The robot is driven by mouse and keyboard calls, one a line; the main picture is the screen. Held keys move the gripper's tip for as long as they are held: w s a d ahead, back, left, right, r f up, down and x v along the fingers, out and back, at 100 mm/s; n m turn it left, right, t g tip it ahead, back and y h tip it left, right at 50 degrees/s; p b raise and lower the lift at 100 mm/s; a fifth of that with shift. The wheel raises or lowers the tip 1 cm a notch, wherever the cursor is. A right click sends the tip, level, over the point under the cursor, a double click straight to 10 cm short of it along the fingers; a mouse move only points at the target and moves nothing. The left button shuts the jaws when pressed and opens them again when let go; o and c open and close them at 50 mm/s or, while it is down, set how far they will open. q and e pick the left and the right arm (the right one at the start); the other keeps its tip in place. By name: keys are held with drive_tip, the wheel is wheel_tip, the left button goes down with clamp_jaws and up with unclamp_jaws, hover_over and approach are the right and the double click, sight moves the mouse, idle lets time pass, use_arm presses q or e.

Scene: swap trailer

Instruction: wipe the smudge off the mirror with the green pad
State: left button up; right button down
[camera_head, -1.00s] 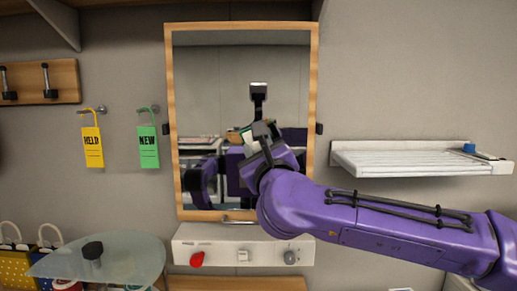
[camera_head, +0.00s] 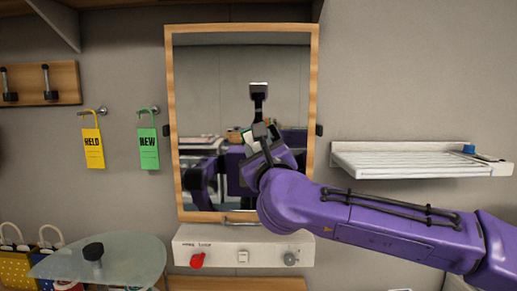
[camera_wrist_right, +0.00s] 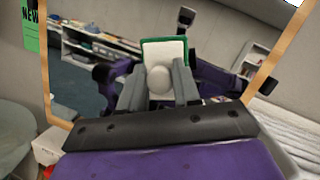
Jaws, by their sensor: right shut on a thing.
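The wood-framed mirror (camera_head: 215,90) hangs upright on the wall, in the middle of the head view. My right gripper (camera_head: 262,132) is in front of its lower middle. In the right wrist view, the gripper (camera_wrist_right: 159,88) is shut on the pale round knob of the green pad (camera_wrist_right: 151,42), which has a white back and a green edge. The pad is close to the glass; I cannot tell whether it touches. I cannot make out a smudge; reflections and my arm cover much of the lower glass. My left gripper is not directly in view.
A white slatted shelf (camera_head: 400,158) juts out to the right of the mirror. Yellow (camera_head: 92,146) and green (camera_head: 148,148) tags hang left of it. A white panel with knobs (camera_head: 215,247) is below. A glass table (camera_head: 125,255) stands at lower left.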

drive_tip(key=d+b, duration=0.1)
drive_tip(key=d, duration=0.3)
drive_tip(key=shift+d, duration=0.1)
drive_tip(key=shift+a, duration=2.05)
drive_tip(key=shift+s+f+b, duration=0.15)
drive_tip(key=shift+s+b, duration=0.25)
drive_tip(key=shift+b, duration=0.15)
drive_tip(key=shift+s+b, duration=0.95)
drive_tip(key=shift+s, duration=1.45)
